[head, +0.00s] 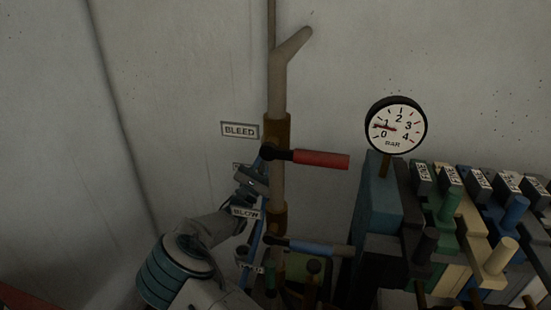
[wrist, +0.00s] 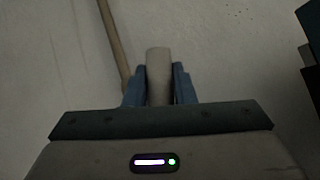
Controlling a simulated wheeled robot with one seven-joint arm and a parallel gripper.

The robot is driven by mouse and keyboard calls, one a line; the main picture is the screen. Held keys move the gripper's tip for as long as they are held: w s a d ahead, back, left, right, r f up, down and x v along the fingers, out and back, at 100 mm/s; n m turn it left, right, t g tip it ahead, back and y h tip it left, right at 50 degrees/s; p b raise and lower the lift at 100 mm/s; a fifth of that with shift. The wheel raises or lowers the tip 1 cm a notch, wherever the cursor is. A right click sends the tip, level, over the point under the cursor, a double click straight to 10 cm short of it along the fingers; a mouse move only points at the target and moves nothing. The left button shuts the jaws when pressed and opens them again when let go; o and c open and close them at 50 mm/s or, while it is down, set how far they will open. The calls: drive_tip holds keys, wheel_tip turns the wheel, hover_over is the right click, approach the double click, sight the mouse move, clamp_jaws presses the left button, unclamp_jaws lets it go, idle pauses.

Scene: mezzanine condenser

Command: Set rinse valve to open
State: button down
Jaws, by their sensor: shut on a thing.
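My gripper (head: 254,180) reaches up from the lower left to the left side of the upright pipe (head: 278,186). In the wrist view my gripper (wrist: 158,88) has its two blue fingers shut on a pale round handle (wrist: 158,70), one finger on each side. No label that reads "rinse" is legible. A label next to my gripper is mostly covered.
A red lever (head: 320,159) points right beside the BLEED label (head: 240,130). A blue lever (head: 318,248) points right lower down, near the BLOW label (head: 246,212). A round gauge (head: 396,126) and a row of coloured blocks with knobs (head: 465,225) crowd the right.

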drive_tip(key=shift+w+a+r+n+t+y+p, duration=0.1)
drive_tip(key=shift+a+n+t+y+p, duration=0.1)
drive_tip(key=shift+a+n+t+y, duration=0.4)
drive_tip(key=shift+w+a+r+n+t+y+p, duration=0.15)
drive_tip(key=shift+n+t+y, duration=0.45)
drive_tip(key=shift+n, duration=0.5)
drive_tip(key=c, duration=1.2)
unclamp_jaws()
drive_tip(key=shift+s+a, duration=0.1)
drive_tip(key=shift+f, duration=0.15)
drive_tip(key=shift+s+f, duration=0.15)
drive_tip(key=shift+f, duration=0.05)
drive_tip(key=b+v, duration=0.3)
drive_tip(key=v, duration=1)
drive_tip(key=shift+s+a, duration=0.1)
